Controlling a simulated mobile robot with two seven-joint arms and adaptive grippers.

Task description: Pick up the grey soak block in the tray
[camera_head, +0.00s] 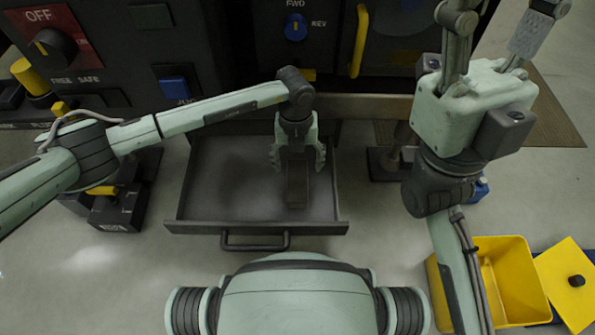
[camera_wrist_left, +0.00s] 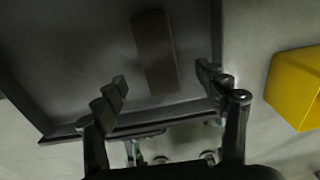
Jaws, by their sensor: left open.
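The soak block (camera_head: 297,190) is a dark grey-brown bar. It lies in the right part of the dark, drawer-like tray (camera_head: 190,215). My left gripper (camera_head: 297,158) is over the block, pointing down, and hides its far part. In the left wrist view the block (camera_wrist_left: 156,52) lies slightly tilted beyond the spread fingers of my left gripper (camera_wrist_left: 165,83), with nothing between the fingertips. The tray's front rim (camera_wrist_left: 110,133) crosses below it. My right gripper (camera_head: 492,40) is raised at the upper right, its fingers apart and its tips partly cut off by the frame.
A dark machine panel with knobs (camera_head: 55,45) and a yellow handle (camera_head: 360,40) stands behind the tray. The tray's front handle (camera_head: 255,245) sticks out toward me. An open yellow bin (camera_head: 510,275) and a yellow lid (camera_head: 572,285) are at the lower right. The rest of the tray is empty.

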